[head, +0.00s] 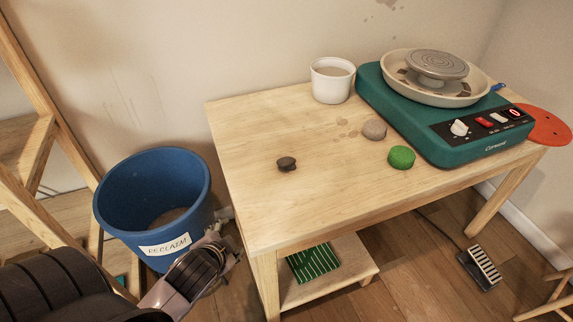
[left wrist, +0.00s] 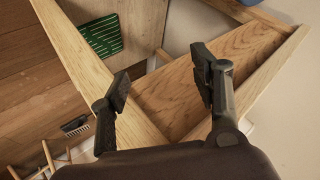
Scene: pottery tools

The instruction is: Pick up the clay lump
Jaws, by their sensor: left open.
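A small dark lump (head: 287,163), which looks like the clay lump, lies on the left part of the wooden table (head: 262,215) in the head view. A rounder grey-beige lump (head: 374,129) lies further right; I cannot tell for certain which is clay. My left gripper (head: 228,228) is low beside the table's left edge, next to the blue bucket, apart from both lumps. In the left wrist view its two dark fingers (left wrist: 162,82) are spread and empty, with wooden table parts beyond them. Neither lump shows in that view. My right gripper is not in view.
A blue RECLAIM bucket (head: 118,208) stands left of the table. A white cup (head: 332,84), a green sponge-like disc (head: 401,157) and a teal pottery wheel (head: 398,103) occupy the table's middle and right. Clear tabletop surrounds the dark lump. A pedal (head: 480,268) is on the floor.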

